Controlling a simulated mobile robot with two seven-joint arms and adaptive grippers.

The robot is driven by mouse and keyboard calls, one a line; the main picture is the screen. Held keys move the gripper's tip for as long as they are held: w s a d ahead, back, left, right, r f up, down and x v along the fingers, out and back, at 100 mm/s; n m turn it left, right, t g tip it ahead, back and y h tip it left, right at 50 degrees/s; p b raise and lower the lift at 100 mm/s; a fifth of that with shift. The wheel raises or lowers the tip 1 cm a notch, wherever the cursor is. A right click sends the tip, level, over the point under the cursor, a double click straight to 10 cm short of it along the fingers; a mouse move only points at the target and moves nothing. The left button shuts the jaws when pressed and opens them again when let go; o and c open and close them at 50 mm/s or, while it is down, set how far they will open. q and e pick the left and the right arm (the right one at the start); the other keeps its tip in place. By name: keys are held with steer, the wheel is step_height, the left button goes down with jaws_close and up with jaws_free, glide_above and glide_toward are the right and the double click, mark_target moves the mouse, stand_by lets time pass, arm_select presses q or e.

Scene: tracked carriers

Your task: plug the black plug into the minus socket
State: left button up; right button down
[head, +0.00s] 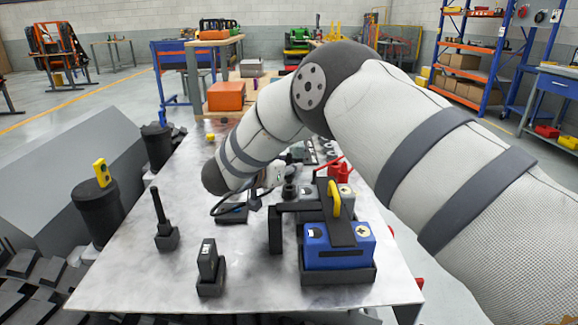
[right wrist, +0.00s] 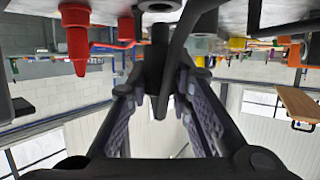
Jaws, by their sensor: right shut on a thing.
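My right gripper (right wrist: 155,88) is shut on the black plug (right wrist: 158,62), which stands between its two fingers in the right wrist view. In the head view the right gripper (head: 275,178) is partly hidden behind my own forearm, above the middle of the table. A dark cable loops to its left. My left gripper is not in view.
A black bracket (head: 276,232) stands beside the blue box. A red plug (right wrist: 76,40) hangs left of my fingers in the wrist view. A black block on a stand (head: 209,265) and a black upright post (head: 160,215) are on the table's left.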

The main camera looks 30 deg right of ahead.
mark_target(289, 178)
steer(key=shift+s+f+b, duration=0.1)
steer(key=shift+f+b, duration=0.2)
steer(key=shift+f, duration=1.4)
steer(key=shift+r, duration=0.1)
steer(key=shift+r+p, duration=0.3)
steer(key=shift+r, duration=0.75)
steer(key=shift+r, duration=0.1)
stand_by(1.0)
steer(key=shift+f, duration=1.25)
steer(key=c, duration=1.4)
jaws_free()
steer(key=shift+o, duration=0.2)
